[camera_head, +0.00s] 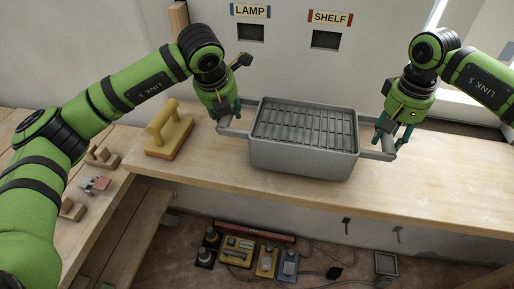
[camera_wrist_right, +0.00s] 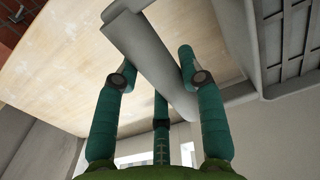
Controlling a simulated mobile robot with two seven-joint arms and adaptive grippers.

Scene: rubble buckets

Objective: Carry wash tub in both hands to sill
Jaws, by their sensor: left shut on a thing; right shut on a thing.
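The wash tub (camera_head: 302,160) is a grey rectangular box with a ribbed inside and a bar handle at each end. It looks level and is over the pale wooden bench top; I cannot tell whether it touches the wood. My left gripper (camera_head: 228,120) is shut on the left handle. My right gripper (camera_head: 390,138) is shut on the right handle. In the right wrist view, the teal fingers (camera_wrist_right: 157,66) close around the grey handle bar (camera_wrist_right: 135,42), with the tub wall (camera_wrist_right: 240,45) to the right. No separate sill is clearly identifiable.
A yellow block with a handle (camera_head: 168,130) stands on the bench (camera_head: 450,175) left of the tub. Small wooden pieces (camera_head: 103,157) lie further left. The bench right of the tub is clear. LAMP (camera_head: 250,11) and SHELF (camera_head: 330,17) signs mark the wall. Tools (camera_head: 240,250) lie below.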

